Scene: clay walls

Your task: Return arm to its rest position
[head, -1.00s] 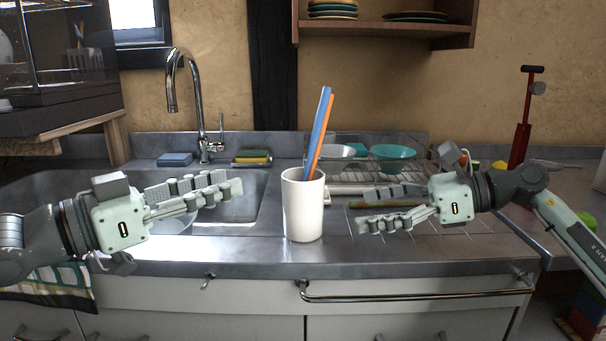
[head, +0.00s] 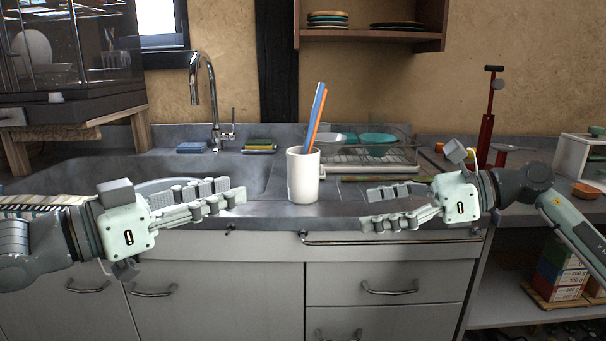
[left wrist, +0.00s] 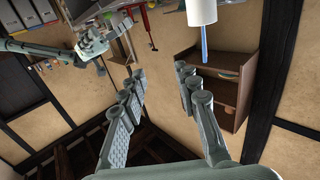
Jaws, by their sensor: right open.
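My left gripper (head: 238,192) is held out in front of the counter, left of the white cup, with its fingers apart and nothing between them. In the left wrist view its two fingers (left wrist: 160,74) are spread wide and empty. My right gripper (head: 367,208) is in front of the counter to the right of the cup. Its fingers are apart and empty. The white cup (head: 303,178) stands upright on the counter, apart from both grippers, holding a blue stick (head: 317,105) and an orange stick (head: 315,131). The cup also shows at the top of the left wrist view (left wrist: 201,10).
The sink (head: 225,172) and faucet (head: 196,80) lie behind my left gripper. A dish rack (head: 350,157) with bowls stands behind the right one. A red tool (head: 486,130) stands at the right. Drawers (head: 385,290) are below the counter edge.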

